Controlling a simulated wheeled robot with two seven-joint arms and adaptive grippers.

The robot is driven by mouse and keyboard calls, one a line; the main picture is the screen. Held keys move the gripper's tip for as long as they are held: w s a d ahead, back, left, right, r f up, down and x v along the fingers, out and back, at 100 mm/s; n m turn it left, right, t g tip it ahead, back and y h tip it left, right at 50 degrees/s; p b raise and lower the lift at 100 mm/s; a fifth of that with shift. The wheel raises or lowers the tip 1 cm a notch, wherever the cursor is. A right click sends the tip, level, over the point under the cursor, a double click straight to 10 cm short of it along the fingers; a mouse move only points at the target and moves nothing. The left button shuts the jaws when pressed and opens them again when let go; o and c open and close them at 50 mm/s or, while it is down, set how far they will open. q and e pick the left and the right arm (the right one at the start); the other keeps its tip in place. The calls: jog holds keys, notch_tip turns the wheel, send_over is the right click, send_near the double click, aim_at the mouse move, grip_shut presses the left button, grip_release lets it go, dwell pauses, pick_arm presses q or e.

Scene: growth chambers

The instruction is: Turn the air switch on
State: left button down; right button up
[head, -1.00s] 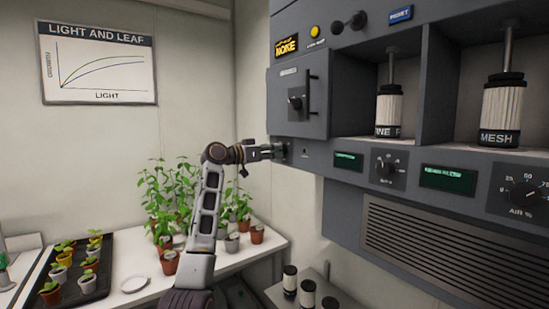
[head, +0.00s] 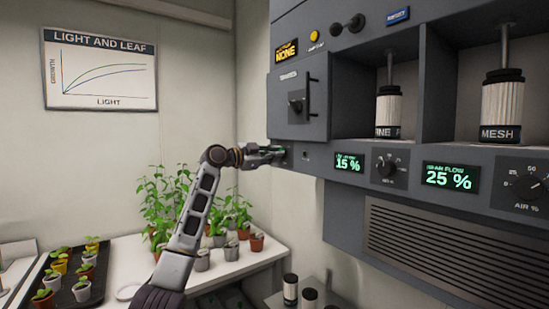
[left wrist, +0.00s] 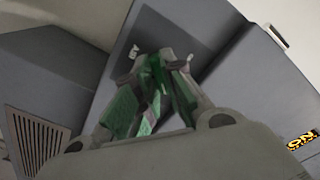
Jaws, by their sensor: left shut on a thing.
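My left gripper (head: 276,154) is at the lower left corner of the grey cabinet front, below the small door. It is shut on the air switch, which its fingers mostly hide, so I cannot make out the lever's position. In the left wrist view the two fingertips (left wrist: 163,60) come together against the grey panel, with a green tint between them. Two displays on the panel are lit green: the left display (head: 349,162) reads 15 % and the right display (head: 451,178) reads 25 %. My right gripper is not in view.
A dial (head: 387,165) sits between the displays, and an AIR % dial (head: 525,188) is at the far right. A door with a handle (head: 297,104) is above the gripper. Potted plants (head: 160,215) stand on a white bench below left. A vent grille (head: 430,250) is below the panel.

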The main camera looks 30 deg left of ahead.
pick_arm(q)
jog(key=shift+m, duration=0.4)
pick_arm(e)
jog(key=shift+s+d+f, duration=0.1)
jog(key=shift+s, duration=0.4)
pick_arm(q)
jog(key=c, duration=1.5)
grip_release()
jog(key=v, duration=1.2)
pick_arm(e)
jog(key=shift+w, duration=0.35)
